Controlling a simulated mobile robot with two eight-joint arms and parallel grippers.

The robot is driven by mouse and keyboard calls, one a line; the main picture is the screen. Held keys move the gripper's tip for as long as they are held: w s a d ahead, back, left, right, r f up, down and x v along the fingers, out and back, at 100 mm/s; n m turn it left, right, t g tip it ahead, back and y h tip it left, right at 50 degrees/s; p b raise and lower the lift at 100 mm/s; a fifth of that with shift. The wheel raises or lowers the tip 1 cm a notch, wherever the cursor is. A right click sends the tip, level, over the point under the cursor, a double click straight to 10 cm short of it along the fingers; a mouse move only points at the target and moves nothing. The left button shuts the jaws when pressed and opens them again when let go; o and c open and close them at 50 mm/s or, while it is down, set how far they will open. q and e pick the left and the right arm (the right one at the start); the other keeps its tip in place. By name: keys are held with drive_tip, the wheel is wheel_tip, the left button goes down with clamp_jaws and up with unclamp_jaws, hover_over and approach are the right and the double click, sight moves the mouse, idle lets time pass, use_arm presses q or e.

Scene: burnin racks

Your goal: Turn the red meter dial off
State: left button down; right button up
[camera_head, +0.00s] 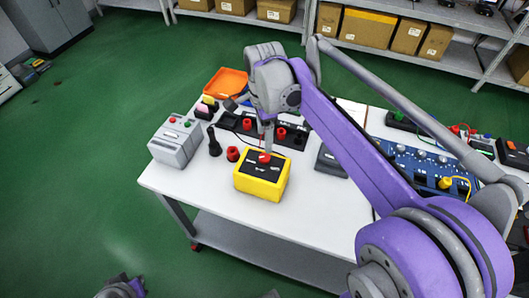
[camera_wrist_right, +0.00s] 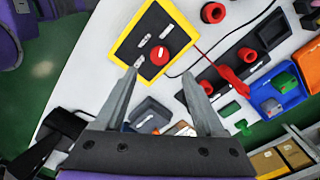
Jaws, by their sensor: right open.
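The meter is a yellow box (camera_head: 262,187) with a black face, near the front of the white table. Its red dial (camera_head: 264,158) sits on the face, and it also shows in the right wrist view (camera_wrist_right: 160,55). My right gripper (camera_head: 267,147) points down over the meter, with its tips close to the dial. In the wrist view its two fingers (camera_wrist_right: 158,76) are apart, with nothing between them. The dial appears just beyond the fingertips; contact cannot be told. Grey and purple parts of mine show at the bottom edge, without clear left fingers.
A grey box with buttons (camera_head: 176,141) stands left of the meter. A black cylinder (camera_head: 214,142) and a red ring-shaped part (camera_head: 233,154) are between them. A black strip with red knobs (camera_head: 260,127) and an orange tray (camera_head: 226,83) lie behind. A blue board (camera_head: 420,165) is right.

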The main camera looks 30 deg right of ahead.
sight(265, 156)
wheel_tip(265, 156, down, 8)
drive_tip(key=shift+s, duration=0.1)
drive_tip(key=shift+c, duration=0.2)
clamp_jaws()
idle(0.3)
